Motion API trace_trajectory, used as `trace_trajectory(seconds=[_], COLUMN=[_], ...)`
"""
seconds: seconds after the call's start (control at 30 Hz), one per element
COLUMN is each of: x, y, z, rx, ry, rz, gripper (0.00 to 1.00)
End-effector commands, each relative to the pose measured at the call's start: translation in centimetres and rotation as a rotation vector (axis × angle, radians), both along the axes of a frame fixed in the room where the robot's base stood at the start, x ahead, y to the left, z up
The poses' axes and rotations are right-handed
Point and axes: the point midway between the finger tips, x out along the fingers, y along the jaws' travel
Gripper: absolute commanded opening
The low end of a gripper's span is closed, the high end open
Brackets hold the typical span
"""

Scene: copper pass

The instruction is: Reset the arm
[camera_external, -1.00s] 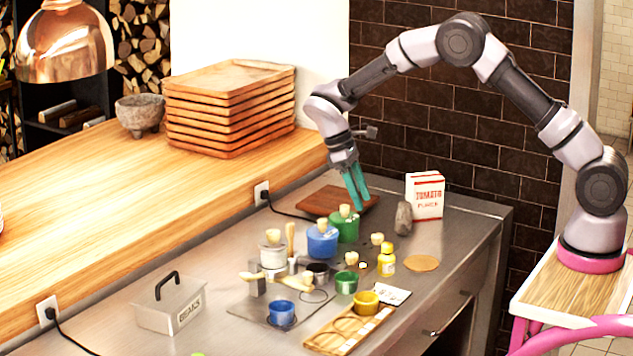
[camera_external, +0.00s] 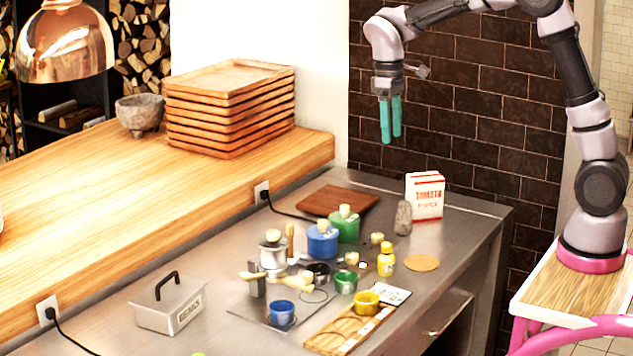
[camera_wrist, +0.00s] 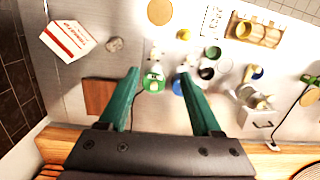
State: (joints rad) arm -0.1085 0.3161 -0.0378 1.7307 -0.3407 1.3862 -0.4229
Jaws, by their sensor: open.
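My gripper (camera_external: 390,122) hangs in the air with its green fingers pointing down, well above the steel counter (camera_external: 415,293). It is open and empty, in front of the dark brick wall. In the wrist view my gripper (camera_wrist: 158,98) shows its two fingers spread apart. The green pot (camera_wrist: 153,82) appears between them, far below, and the blue pot (camera_wrist: 178,84) appears beside the right finger. Neither finger touches anything.
The red and white tomato box (camera_external: 425,196), grey stone (camera_external: 403,218), brown board (camera_external: 338,200), yellow bottle (camera_external: 386,260) and wooden tray (camera_external: 330,340) stand on the counter. Stacked wooden trays (camera_external: 230,108) are on the raised shelf. Air around my gripper is clear.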

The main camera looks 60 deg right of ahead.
Motion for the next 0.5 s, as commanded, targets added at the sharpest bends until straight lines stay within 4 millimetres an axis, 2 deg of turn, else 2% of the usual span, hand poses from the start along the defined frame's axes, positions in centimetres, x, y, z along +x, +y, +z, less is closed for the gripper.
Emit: trace_trajectory(seconds=[0.03,0.2,0.33,0.5], x=[-1.7,-7.1,-11.6,-17.6], y=[-0.2,-0.7,-0.9,-1.1], z=[2.1,6.7,9.2,11.0], rx=[0.015,0.061,0.1,0.154], ry=[-0.045,-0.178,-0.278,-0.409], rz=[-0.025,-0.114,-0.185,-0.276], gripper=[0.66,0.66,0.66,0.66])
